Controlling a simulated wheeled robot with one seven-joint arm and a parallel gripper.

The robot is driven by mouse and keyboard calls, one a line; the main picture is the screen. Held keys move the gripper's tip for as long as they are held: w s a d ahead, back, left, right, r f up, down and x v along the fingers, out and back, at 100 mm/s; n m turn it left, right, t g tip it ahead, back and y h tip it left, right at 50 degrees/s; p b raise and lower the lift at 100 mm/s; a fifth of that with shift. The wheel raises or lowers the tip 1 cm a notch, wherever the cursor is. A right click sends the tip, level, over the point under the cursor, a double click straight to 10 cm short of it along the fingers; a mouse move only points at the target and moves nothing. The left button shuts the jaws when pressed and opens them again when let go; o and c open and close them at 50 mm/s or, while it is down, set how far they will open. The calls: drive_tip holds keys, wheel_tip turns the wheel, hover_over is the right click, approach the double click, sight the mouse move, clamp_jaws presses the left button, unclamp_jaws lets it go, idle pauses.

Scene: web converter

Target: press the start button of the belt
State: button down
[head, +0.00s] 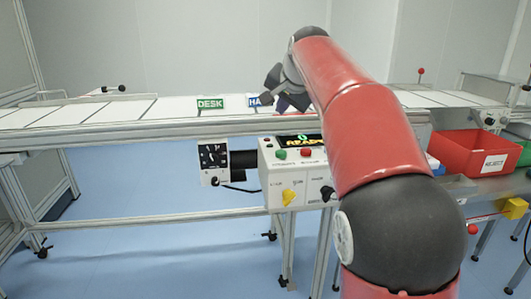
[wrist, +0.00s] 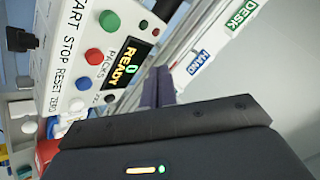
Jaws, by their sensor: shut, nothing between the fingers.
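The control box (head: 295,175) hangs at the front of the belt (head: 150,112). Its green button (head: 281,154) is at the left of the panel, with the red button (head: 306,152) to its right. The wrist view shows the green button (wrist: 109,20) beside the word START, then red, blue and white buttons by STOP, RESET and ZERO. The display (wrist: 128,62) reads 0 PACKS READY. My gripper (head: 283,104) is shut and empty, above the belt's front edge and the box. Its fingers (wrist: 158,86) are apart from the buttons. My arm hides the panel's right part.
Green DESK (head: 210,104) and blue HAND labels stand by the belt; my gripper partly covers the latter. A red REJECT bin (head: 474,153) is at right. A yellow knob (head: 289,197) sticks out low on the box. Blue floor (head: 150,190) is open in front.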

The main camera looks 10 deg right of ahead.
idle(0.3)
drive_tip(key=b, duration=0.3)
hover_over(282, 153)
wheel_tip(282, 153, down, 7)
drive_tip(key=shift+f, duration=0.1)
drive_tip(key=shift+f+b, duration=0.35)
drive_tip(key=shift+f, duration=0.45)
idle(1.4)
drive_tip(key=shift+f, duration=0.4)
